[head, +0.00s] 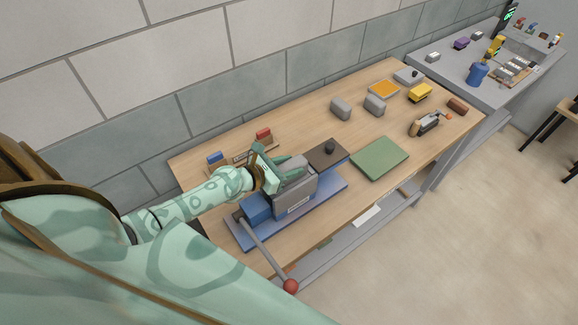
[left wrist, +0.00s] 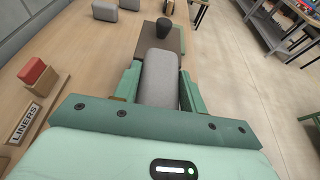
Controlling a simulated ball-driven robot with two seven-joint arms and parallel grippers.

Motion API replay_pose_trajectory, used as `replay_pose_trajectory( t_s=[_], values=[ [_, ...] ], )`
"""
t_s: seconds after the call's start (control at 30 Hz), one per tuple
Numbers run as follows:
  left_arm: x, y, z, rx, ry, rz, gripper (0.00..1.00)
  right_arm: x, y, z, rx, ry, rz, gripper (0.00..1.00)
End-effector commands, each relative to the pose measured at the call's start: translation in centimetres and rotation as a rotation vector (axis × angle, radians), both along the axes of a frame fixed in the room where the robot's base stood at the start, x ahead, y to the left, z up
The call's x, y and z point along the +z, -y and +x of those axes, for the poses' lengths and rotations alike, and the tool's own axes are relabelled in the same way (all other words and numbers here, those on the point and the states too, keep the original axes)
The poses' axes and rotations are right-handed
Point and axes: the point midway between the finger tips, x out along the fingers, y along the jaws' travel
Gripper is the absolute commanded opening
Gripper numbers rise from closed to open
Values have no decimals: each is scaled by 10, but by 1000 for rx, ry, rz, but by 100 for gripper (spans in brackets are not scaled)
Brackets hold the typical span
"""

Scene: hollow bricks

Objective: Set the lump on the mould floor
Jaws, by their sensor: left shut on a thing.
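My left gripper (head: 288,163) is shut on a grey lump (left wrist: 160,75), with a green finger on each side of it. In the head view the gripper is at the open top of the grey mould box (head: 297,198), which stands on a blue press base (head: 330,200). The lump is mostly hidden there by the fingers and box. The mould floor is hidden, so I cannot tell whether the lump touches it. My right gripper is not in view.
A brown plate with a black knob (head: 329,146) adjoins the mould. A lever with a red ball (head: 290,286) sticks out in front. Two more grey lumps (head: 340,107) (head: 375,104) and a green mat (head: 380,158) lie to the right. Red and blue blocks (head: 263,134) (head: 215,158) stand behind.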

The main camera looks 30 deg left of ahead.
Motion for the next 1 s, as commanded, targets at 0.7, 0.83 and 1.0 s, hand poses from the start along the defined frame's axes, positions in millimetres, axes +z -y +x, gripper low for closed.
replay_pose_trajectory(
  t_s=[0.7,0.83,1.0],
  values=[
    [9,-11,-27,-2,-3,1,63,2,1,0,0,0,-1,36],
    [19,-22,-55,-2,-4,2,63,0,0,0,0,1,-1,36],
    [31,-35,-86,-1,-3,0,63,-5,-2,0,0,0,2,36]
  ],
)
